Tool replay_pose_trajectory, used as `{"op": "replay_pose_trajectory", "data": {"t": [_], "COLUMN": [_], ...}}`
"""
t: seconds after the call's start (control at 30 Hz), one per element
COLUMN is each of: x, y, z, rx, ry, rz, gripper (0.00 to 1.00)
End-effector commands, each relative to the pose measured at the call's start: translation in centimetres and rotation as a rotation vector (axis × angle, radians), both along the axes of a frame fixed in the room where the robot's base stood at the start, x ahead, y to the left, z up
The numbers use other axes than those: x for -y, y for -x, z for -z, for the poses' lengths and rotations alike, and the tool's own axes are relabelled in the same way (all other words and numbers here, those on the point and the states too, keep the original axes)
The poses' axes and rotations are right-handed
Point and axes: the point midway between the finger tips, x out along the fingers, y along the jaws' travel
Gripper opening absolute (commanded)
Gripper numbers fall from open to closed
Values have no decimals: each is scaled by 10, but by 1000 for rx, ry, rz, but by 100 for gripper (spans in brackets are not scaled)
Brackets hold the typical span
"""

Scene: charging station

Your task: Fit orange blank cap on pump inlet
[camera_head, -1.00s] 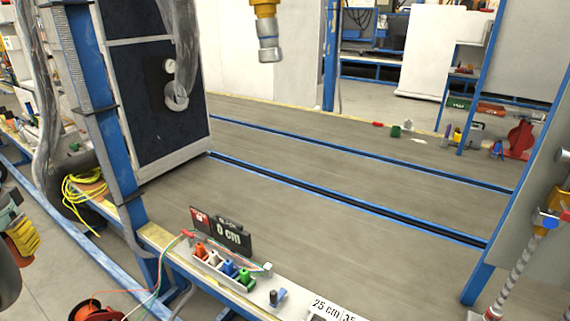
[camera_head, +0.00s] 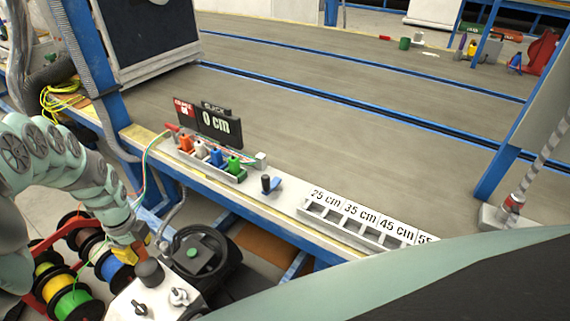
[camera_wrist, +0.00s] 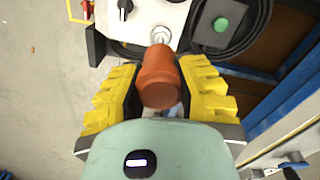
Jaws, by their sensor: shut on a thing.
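My gripper (camera_wrist: 160,92) has yellow ribbed fingers and is shut on the orange cap (camera_wrist: 158,78), a cylinder held between them. In the head view my gripper (camera_head: 132,247) is low at the left, beside the pump unit (camera_head: 160,303), and the cap is hard to make out there. The pump unit has a pale panel (camera_wrist: 185,14), a black knob and metal fittings. In the wrist view a silver fitting (camera_wrist: 160,36), possibly the inlet, lies just beyond the cap's far end. The cap overlaps it in the picture, so I cannot tell whether they touch.
A coiled black hose (camera_wrist: 240,22) and green button (camera_wrist: 221,24) are beside the panel. Coloured cable spools (camera_head: 72,303) stand under my arm. The workbench (camera_head: 270,203) carries a rack of coloured plugs (camera_head: 208,158) and a length-marked tray (camera_head: 360,222).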

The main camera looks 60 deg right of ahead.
Motion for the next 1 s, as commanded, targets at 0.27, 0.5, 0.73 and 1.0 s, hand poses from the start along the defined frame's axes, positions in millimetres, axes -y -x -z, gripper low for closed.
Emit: {"op": "replay_pose_trajectory", "data": {"t": [0.27, 0.5, 0.73, 1.0], "x": [11, 12, 12, 12], "y": [41, 46, 45, 45], "z": [66, 70, 69, 77], "rx": [-20, -19, -19, -16], "ry": [12, 17, 17, 23], "rz": [339, 388, 384, 382], "gripper": [1, 1, 1, 1]}}
